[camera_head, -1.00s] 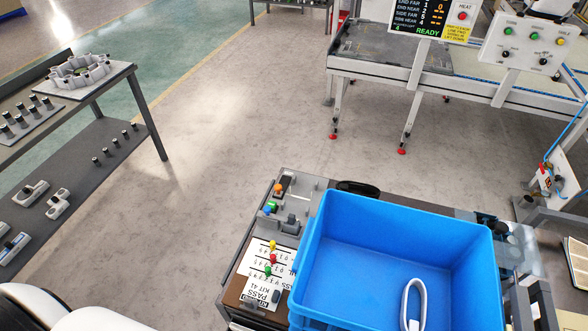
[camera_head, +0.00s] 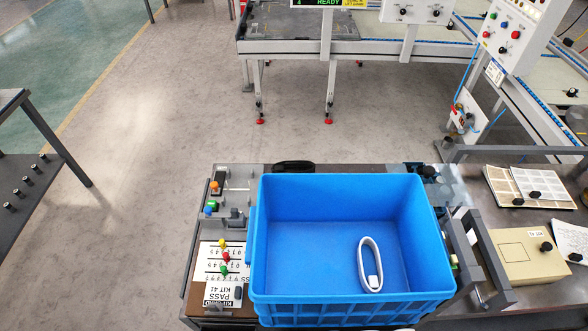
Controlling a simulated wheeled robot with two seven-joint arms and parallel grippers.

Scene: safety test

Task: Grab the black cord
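A blue bin (camera_head: 340,298) stands on the bench in front of me. A white looped cord (camera_head: 364,262) lies inside it, on the right part of its floor. A dark rounded thing (camera_head: 293,167) lies just behind the bin's back rim, partly hidden by it. I cannot tell whether it is a black cord. No other black cord is clearly visible. Neither of my grippers shows in the head view.
A panel with coloured buttons (camera_head: 214,187) and a PASS card (camera_head: 220,290) lie left of the bin. A grey handle frame (camera_head: 490,255), a tan box (camera_head: 519,254) and papers (camera_head: 527,187) are to its right. Open floor lies beyond the bench.

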